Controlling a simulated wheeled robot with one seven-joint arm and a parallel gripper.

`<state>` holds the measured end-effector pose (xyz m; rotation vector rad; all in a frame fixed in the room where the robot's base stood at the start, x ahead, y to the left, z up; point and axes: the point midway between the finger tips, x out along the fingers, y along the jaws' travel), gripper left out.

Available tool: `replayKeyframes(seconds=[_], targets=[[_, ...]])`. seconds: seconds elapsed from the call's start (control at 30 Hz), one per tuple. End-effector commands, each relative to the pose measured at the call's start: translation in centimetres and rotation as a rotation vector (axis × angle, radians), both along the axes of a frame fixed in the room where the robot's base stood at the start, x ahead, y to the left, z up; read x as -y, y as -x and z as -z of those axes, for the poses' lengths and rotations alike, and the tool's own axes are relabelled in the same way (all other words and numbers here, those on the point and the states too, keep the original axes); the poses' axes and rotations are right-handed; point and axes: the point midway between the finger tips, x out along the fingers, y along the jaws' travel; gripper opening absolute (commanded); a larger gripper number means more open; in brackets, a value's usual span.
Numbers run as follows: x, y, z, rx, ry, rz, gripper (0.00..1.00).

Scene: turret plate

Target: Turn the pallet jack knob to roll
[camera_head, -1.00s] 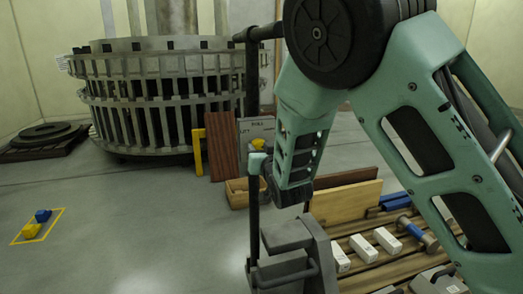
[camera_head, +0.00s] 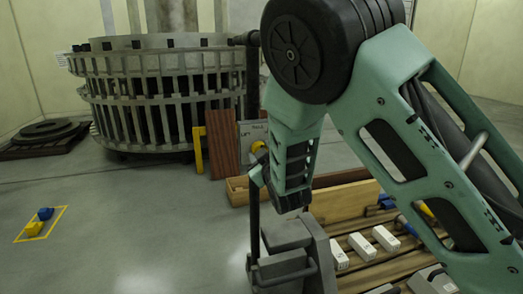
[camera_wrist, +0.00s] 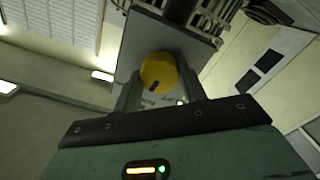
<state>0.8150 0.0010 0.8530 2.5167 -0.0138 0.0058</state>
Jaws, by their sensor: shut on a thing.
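The yellow knob (camera_head: 258,146) sits on a grey upright plate (camera_head: 246,133) lettered LIFT at the left and ROLL at the top. In the wrist view the knob (camera_wrist: 158,72) is round with a dark mark on its lower edge, in front of the grey plate (camera_wrist: 188,38). My gripper (camera_wrist: 160,88) has one finger on each side of the knob and is shut on it. In the head view my arm hides the fingers and part of the knob. The lettering is not readable in the wrist view, so I cannot tell exactly which label the mark faces.
A grey jack body with a black upright handle (camera_head: 254,225) stands in front. A pallet (camera_head: 372,262) with white boxes (camera_head: 361,245) lies at the right. A wooden board (camera_head: 222,142) and yellow post (camera_head: 199,150) stand beside the plate. The floor at left is mostly clear.

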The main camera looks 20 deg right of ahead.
Motion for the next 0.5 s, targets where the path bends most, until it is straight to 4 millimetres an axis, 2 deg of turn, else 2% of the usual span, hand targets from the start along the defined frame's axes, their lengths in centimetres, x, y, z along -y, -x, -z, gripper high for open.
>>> replayKeyframes(seconds=[0.2,0.5], targets=[[-0.01,0.04,-0.01,-0.001,0.104,0.001,0.18],[0.00,0.04,0.06,-0.001,0.159,0.001,0.18]])
